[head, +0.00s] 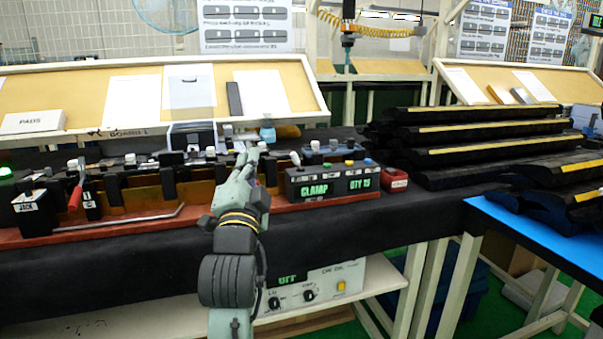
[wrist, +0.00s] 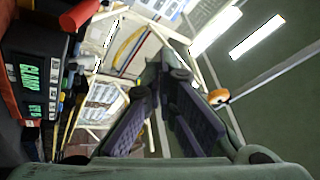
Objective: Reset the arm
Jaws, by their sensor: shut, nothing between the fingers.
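My gripper (head: 250,158) is at the end of my grey-green arm, in front of the workbench fixture in the head view. Its fingers point up and away, just left of the box labelled CLAMP (head: 332,182). In the wrist view my gripper (wrist: 158,72) shows its two dark padded fingers converging toward the tips, with nothing held between them. The CLAMP box also shows at the left of the wrist view (wrist: 38,88), turned on its side.
A long red-based fixture (head: 120,233) with a red-handled clamp (head: 76,192) lies left of my arm. Black trim parts (head: 465,140) are stacked at the right. A blue-topped table (head: 520,232) stands at the front right. A control box (head: 315,285) sits on the shelf below.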

